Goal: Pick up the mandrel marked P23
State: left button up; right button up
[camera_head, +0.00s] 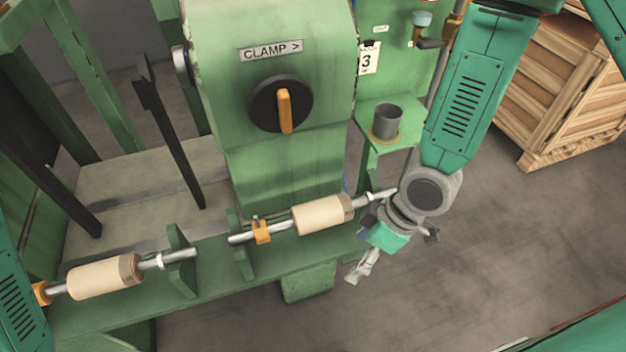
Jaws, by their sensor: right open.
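Two mandrels rest on the green rack, each a steel shaft with a cream sleeve and a brown end band. The left mandrel (100,278) lies at the lower left with an orange collar at its left end. The right mandrel (320,215) lies near the middle with an orange collar left of its sleeve. No P23 mark is legible on either. My right gripper (363,258) is open and empty, just right of and below the right mandrel's sleeve; my wrist hides the shaft's far right end. My left gripper is out of view.
The green machine carries a CLAMP label (271,50) and a black knob (281,103) with an orange handle. A grey cup (387,122) stands on a green shelf. A wooden crate (560,90) stands at upper right. Open floor lies right of the rack.

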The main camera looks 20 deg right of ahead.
notch_tip(320, 180, up, 6)
jog(key=w+n+p, duration=0.2)
jog(key=n+t, duration=0.1)
jog(key=n, duration=0.5)
send_near(319, 208)
jog(key=b+x, duration=0.2)
jog(key=x, duration=0.5)
jog(key=shift+w+d, duration=0.15)
jog(key=shift+w, duration=0.05)
jog(key=shift+a+f, duration=0.45)
jog(key=x, duration=0.4)
jog(key=shift+s+f, duration=0.15)
jog(key=shift+f, duration=0.4)
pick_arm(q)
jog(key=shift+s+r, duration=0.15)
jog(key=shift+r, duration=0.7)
pick_arm(e)
jog(key=shift+c, duration=0.5)
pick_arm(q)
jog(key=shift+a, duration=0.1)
pick_arm(e)
jog(key=shift+r, duration=0.1)
grip_shut()
